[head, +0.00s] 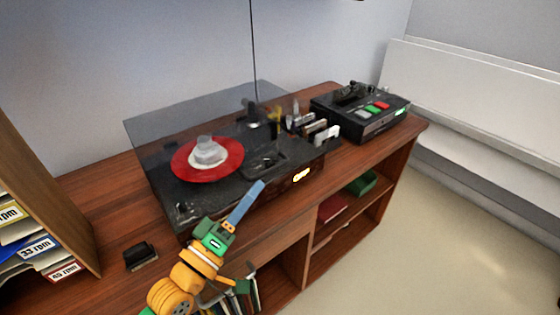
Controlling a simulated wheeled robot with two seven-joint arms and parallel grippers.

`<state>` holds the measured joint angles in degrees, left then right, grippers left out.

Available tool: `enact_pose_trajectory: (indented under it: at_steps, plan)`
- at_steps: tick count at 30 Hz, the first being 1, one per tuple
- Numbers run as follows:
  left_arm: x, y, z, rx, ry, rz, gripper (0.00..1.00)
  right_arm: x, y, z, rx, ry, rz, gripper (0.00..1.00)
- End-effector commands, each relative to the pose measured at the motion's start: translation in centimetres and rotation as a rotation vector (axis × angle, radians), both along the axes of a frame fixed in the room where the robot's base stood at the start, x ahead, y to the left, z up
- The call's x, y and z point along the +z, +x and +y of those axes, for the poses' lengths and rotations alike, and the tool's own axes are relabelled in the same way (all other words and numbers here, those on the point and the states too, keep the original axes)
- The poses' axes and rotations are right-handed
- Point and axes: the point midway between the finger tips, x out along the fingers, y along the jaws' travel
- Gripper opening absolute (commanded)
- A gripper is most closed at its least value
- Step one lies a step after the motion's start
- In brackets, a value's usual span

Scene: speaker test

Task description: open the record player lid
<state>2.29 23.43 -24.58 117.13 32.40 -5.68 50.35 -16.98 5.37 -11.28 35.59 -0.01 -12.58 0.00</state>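The record player (178,212) is a black box on the wooden cabinet, with a red record (226,172) and a pale grey piece at its centre. Its see-through grey lid (190,116) stands raised at the back, against the wall, and the record shows uncovered. My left gripper (256,190) is at the front edge of the player, its blue fingers pointing up and right. The fingers overlap in this view, so their gap and any contact with the player are unclear. I see nothing held. My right gripper is out of view.
A black device with coloured buttons (372,112) stands at the right end of the cabinet top (95,185). A small black object (140,256) lies at the front left. A wooden divider with labelled record sleeves (35,248) is at far left. Open shelves lie below.

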Motion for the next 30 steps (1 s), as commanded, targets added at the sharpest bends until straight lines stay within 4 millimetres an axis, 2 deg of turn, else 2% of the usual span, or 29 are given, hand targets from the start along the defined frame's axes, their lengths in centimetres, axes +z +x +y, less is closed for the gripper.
enact_pose_trajectory:
  at_steps: [9, 13, 19, 22, 30]
  plan:
    - [1.4, 4.7, -3.2, 0.001, -0.002, -0.002, 0.26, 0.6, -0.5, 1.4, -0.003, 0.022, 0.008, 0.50]
    - [1.4, 5.4, -3.7, 0.000, 0.000, 0.000, 0.26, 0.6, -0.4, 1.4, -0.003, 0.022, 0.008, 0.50]
    - [1.4, 5.4, -3.7, 0.000, 0.001, -0.001, 0.26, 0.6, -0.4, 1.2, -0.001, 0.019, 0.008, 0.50]
    - [1.4, 5.4, -3.7, 0.001, 0.001, 0.000, 0.00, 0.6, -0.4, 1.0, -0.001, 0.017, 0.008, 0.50]
    - [1.4, 5.4, -3.7, 0.001, 0.002, 0.000, 0.00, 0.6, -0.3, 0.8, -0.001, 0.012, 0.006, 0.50]
